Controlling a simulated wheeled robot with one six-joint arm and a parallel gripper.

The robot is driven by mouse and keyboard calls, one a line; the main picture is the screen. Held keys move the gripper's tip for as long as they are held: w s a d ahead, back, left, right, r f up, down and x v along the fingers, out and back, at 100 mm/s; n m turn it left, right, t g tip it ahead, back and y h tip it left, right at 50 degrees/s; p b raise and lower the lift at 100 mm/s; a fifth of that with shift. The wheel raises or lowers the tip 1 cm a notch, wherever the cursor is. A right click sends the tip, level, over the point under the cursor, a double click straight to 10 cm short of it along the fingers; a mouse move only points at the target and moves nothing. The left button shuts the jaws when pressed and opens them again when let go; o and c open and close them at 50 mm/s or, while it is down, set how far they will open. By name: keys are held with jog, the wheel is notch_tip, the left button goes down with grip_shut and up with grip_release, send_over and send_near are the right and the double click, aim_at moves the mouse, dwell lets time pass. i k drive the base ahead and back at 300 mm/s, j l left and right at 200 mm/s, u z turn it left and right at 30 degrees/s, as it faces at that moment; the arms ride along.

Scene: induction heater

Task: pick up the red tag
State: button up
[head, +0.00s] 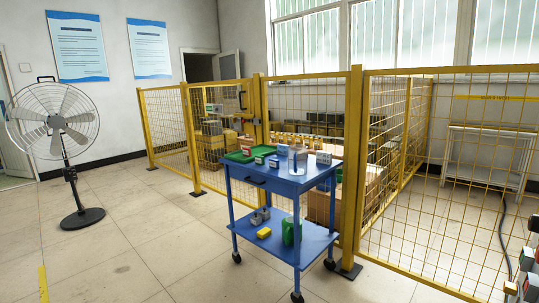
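I cannot clearly make out a red tag. A small red patch (246,141) shows at the yellow gate, just behind the blue cart's far end; it is too small to tell what it is. Other red pieces (527,259) show at the right edge among dark and grey parts, cut off by the frame. My gripper is not in view, so its state and its place relative to these things do not show.
A blue two-shelf cart (268,178) stands mid-view, carrying a green tray (240,156), small boxes and a green can (290,232). Yellow mesh fencing (357,165) runs behind it. A fan (58,135) stands left. The floor between fan and cart is clear.

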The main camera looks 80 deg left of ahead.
aim_at(247, 152)
jog(key=u, duration=2.4)
jog(key=i+j, duration=0.1)
jog(key=i, duration=0.7)
jog(key=i+j, duration=0.1)
jog(key=i, duration=0.7)
jog(key=i+z, duration=0.1)
jog(key=i, duration=0.7)
jog(key=i+j, duration=0.2)
jog(key=i, duration=0.6)
